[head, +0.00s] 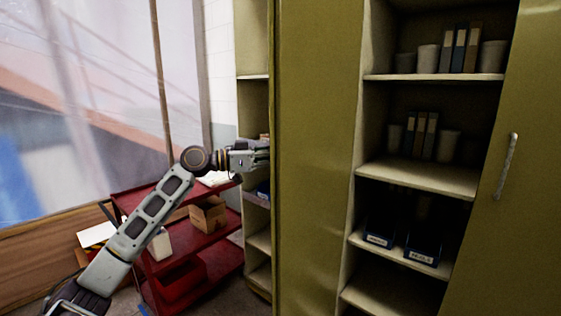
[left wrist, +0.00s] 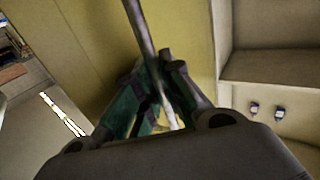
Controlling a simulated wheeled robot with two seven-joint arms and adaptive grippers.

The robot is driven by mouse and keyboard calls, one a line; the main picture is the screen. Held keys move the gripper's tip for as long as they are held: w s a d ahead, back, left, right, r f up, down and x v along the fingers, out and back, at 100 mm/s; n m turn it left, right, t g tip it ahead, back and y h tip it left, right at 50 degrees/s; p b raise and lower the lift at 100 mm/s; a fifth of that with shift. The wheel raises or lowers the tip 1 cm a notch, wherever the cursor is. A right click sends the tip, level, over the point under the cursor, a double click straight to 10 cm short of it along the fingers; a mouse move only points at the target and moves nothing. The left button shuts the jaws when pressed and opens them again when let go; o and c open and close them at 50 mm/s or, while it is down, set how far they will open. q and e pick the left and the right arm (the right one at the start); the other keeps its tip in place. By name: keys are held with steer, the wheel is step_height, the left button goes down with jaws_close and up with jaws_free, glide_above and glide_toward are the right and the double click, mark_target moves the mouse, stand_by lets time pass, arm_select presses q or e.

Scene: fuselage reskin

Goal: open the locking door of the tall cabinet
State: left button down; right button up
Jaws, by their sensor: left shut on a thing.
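The tall olive cabinet has shelves showing in the head view. One cabinet door (head: 315,170) stands swung out, with open shelves to both sides of it. My left gripper (head: 258,152) reaches to this door's left edge, and its fingertips are hidden behind that edge. In the left wrist view my left gripper (left wrist: 163,75) is shut on the door handle (left wrist: 142,28), a long thin rod on the olive door face. Another door (head: 530,190) at the right carries a pale bar handle (head: 507,166). My right gripper is not in view.
Cabinet shelves (head: 420,178) hold binders (head: 425,135), cups and blue bins (head: 422,248). A red cart (head: 195,235) with a cardboard box (head: 208,214) stands behind my left arm, left of the cabinet. A large window fills the far left.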

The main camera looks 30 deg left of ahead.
arm_select(q)
steer(key=shift+a, duration=0.15)
stand_by(0.3)
steer(key=c, duration=1.5)
jaws_free()
steer(key=shift+c, duration=0.2)
steer(key=shift+s+a, duration=0.1)
steer(key=v, duration=1.1)
steer(key=shift+s+a, duration=0.2)
